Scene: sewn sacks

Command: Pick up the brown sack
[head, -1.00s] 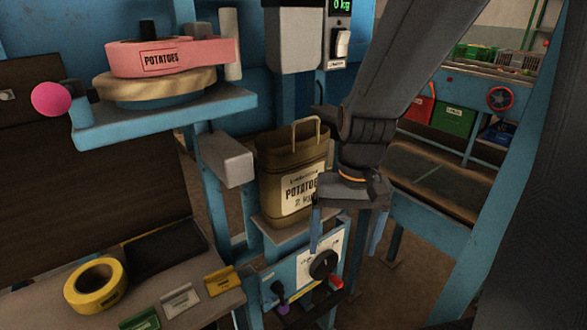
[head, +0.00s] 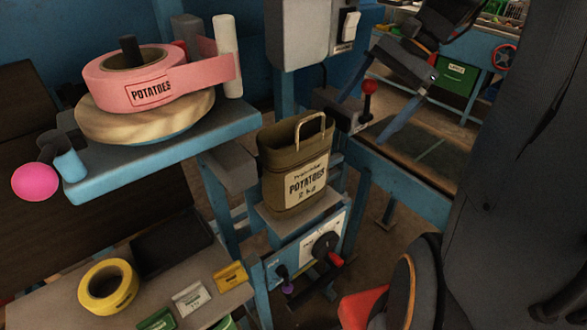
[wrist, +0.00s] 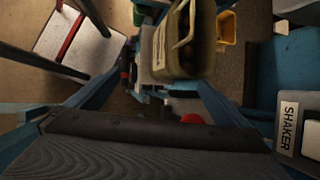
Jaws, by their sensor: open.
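The brown sack (head: 280,162), labelled "POTATOES 2 kg", stands upright on a small platform (head: 272,223). Its top is open and a loop handle (head: 325,122) rises above it. My gripper (head: 362,118) is open and empty, up and to the right of the sack in the head view, apart from it. In the wrist view the sack (wrist: 185,62) is seen from above, at the top right of centre, with dark contents in its mouth. The blue fingers spread wide below it.
A shelf (head: 180,140) with a pink label roll (head: 112,88) is at the left. Yellow tape (head: 108,285) lies on the bench. A dial panel (head: 312,240) is below the sack.

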